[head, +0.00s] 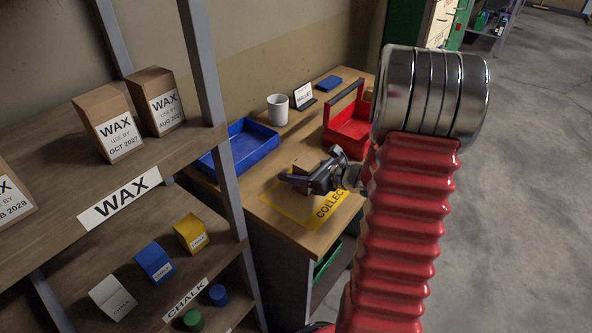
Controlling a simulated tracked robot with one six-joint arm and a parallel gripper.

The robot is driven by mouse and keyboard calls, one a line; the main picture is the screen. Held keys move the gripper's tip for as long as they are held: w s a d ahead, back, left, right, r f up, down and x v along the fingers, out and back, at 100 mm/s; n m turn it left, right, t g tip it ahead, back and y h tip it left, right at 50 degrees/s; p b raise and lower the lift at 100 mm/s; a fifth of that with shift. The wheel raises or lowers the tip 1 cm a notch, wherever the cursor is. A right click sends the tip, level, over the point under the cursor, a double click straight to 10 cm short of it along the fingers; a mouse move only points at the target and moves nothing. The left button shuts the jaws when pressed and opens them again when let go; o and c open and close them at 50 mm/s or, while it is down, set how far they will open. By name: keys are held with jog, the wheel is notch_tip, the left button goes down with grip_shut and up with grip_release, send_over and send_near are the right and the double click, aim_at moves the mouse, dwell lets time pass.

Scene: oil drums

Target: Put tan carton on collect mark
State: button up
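A small tan carton (307,162) shows on the wooden bench, partly hidden behind my gripper. The yellow collect mark (285,206), lettered COLLECT, lies flat on the bench top, and part of it is covered by my gripper. My gripper (312,175) is low over the far part of the mark, right at the carton. One dark finger points left along the carton's near side. I cannot tell whether the fingers press on the carton, or whether its base touches the mark.
A blue tray (238,147), a white mug (278,110), a small sign (303,96) and a red tote (348,127) stand behind on the bench. At left, a shelf (60,215) holds tan WAX cartons (109,122) and chalk boxes. My red arm blocks the right side.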

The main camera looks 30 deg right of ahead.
jog(key=shift+o, duration=1.1)
jog(key=shift+d+r, duration=0.1)
jog(key=shift+r, duration=0.05)
jog(key=v, duration=1.2)
jog(key=shift+s, duration=0.1)
